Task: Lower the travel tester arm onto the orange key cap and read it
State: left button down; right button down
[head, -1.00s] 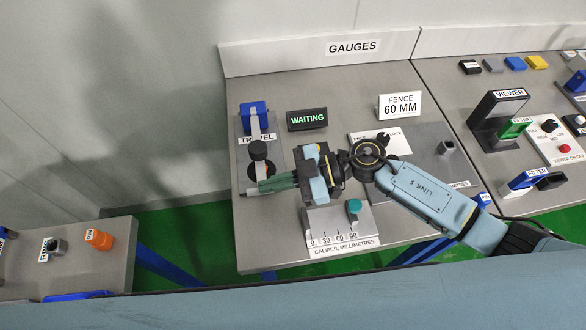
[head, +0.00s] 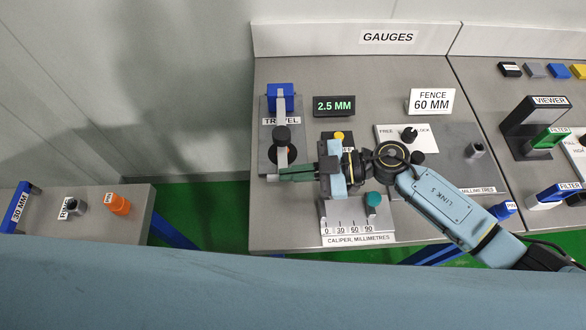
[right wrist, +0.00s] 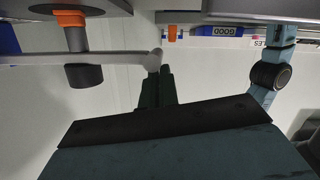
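The travel tester (head: 281,97) is a blue post with a grey arm (head: 280,155) and black knob on a dark plate. In the right wrist view, the grey arm (right wrist: 115,58) has its foot down against the orange key cap (right wrist: 70,18); the head view hides the cap under the arm. My right gripper (head: 285,173) is shut. Its dark green fingertips (right wrist: 157,70) are together at the arm's rounded free end, apparently touching it without gripping it. The display (head: 334,106) reads 2.5 MM in green. My left gripper is not in view.
A caliper (head: 358,225) with a teal knob lies below my right gripper. The fence sign (head: 431,102) reads 60 MM, beside the FREE/LOCK panel (head: 390,139). A left bench (head: 100,236) holds an orange piece (head: 119,205), across a green floor gap. The viewer (head: 535,125) stands right.

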jog(key=d+r+p, duration=0.3)
jog(key=d+r, duration=0.3)
jog(key=d, duration=0.3)
jog(key=shift+d, duration=0.4)
jog(key=shift+r, duration=0.1)
